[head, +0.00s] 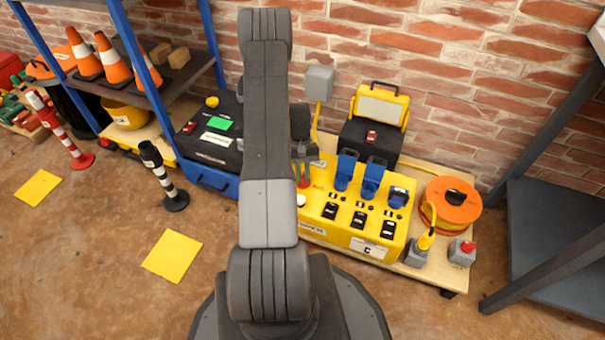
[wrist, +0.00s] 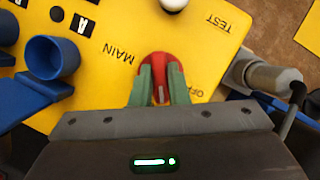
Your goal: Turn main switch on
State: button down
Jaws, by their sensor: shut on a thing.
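The main switch is a red rotary knob (wrist: 160,60) on the yellow panel (wrist: 105,95), beside the printed words MAIN and OFF in the wrist view. My gripper (wrist: 160,82) has its green fingers closed on both sides of the knob. A pale mark shows on the knob between the fingers, but I cannot tell which position it points to. In the head view my gripper (head: 303,178) is over the far left part of the yellow panel (head: 325,233), and my arm hides part of that panel.
Blue sockets (head: 372,178) with raised lids and black breakers (head: 359,219) are right of the switch. A white knob (head: 301,201) is close by. A grey plug (wrist: 272,80) with a cable is beside my gripper. An orange cable reel (head: 452,203) stands at the right.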

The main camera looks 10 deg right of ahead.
jog(key=m+y, duration=0.1)
jog(key=m, duration=0.2)
jog(key=m+t+y, duration=0.1)
jog(key=m, duration=0.2)
jog(key=shift+d, duration=0.1)
dwell(0.5)
jog(key=c, duration=1.4)
grip_release()
jog(key=shift+r+p, duration=0.1)
jog(key=shift+p, duration=0.2)
jog(key=p+v, duration=0.4)
jog(key=v, duration=0.9)
jog(key=shift+w+d+r, duration=0.15)
jog(key=shift+r, duration=0.1)
jog(key=b+x, duration=0.4)
jog(key=x, duration=0.9)
jog(key=shift+f, duration=0.35)
